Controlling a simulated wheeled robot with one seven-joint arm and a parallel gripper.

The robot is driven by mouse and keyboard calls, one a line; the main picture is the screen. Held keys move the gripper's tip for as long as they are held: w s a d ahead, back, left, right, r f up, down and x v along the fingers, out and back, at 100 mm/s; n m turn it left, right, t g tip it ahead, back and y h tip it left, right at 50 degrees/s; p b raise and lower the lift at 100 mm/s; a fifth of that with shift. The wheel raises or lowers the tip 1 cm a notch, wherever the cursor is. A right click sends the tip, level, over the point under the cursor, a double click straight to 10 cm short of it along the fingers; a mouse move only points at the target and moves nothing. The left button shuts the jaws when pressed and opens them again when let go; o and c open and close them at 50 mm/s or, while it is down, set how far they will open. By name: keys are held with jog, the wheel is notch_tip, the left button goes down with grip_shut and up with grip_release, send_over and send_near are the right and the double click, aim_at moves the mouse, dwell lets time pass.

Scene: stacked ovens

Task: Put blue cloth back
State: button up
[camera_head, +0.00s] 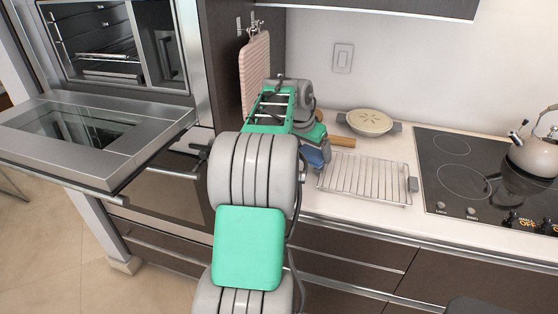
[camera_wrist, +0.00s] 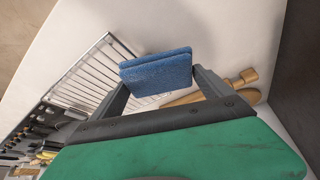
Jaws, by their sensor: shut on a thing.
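The blue cloth (camera_wrist: 157,72) is a folded, thick square pad in the wrist view. My gripper (camera_wrist: 162,84) is shut on it, with a dark finger at each side. In the head view the blue cloth (camera_head: 313,157) shows only in part, low beside my gripper (camera_head: 318,152) and over the counter left of the wire rack. My arm hides much of the counter around it. I cannot tell whether the cloth touches the counter.
The wire rack (camera_head: 365,180) lies on the counter (camera_head: 423,226). A pie (camera_head: 369,121) and a wooden handle (camera_head: 342,142) are behind it. A cooktop (camera_head: 465,170) with a kettle (camera_head: 534,155) is at right. The oven door (camera_head: 160,133) hangs open at left.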

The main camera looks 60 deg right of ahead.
jog(key=w, duration=0.3)
jog(key=w+a+f+p, duration=0.1)
jog(key=w, duration=0.5)
jog(key=shift+w+a+f+p, duration=0.2)
jog(key=shift+a+f+p, duration=0.1)
jog(key=shift+p, duration=0.1)
jog(key=shift+w+f+p, duration=0.15)
jog(key=shift+f+p, duration=0.2)
jog(key=shift+f, duration=2.5)
jog(key=o, duration=1)
jog(key=shift+o, duration=0.3)
jog(key=shift+r, duration=0.1)
jog(key=shift+r, duration=0.25)
jog(key=v, duration=0.5)
jog(key=shift+w+a+b, duration=0.1)
jog(key=shift+a+b, duration=0.15)
jog(key=shift+b, duration=0.15)
jog(key=a, duration=0.3)
jog(key=w+a+b, duration=0.1)
jog(key=a, duration=0.3)
jog(key=w+a+b, duration=0.1)
jog(key=a, duration=0.3)
jog(key=shift+w+a+f, duration=0.1)
jog(key=shift+w+f, duration=0.05)
jog(key=shift+w, duration=0.1)
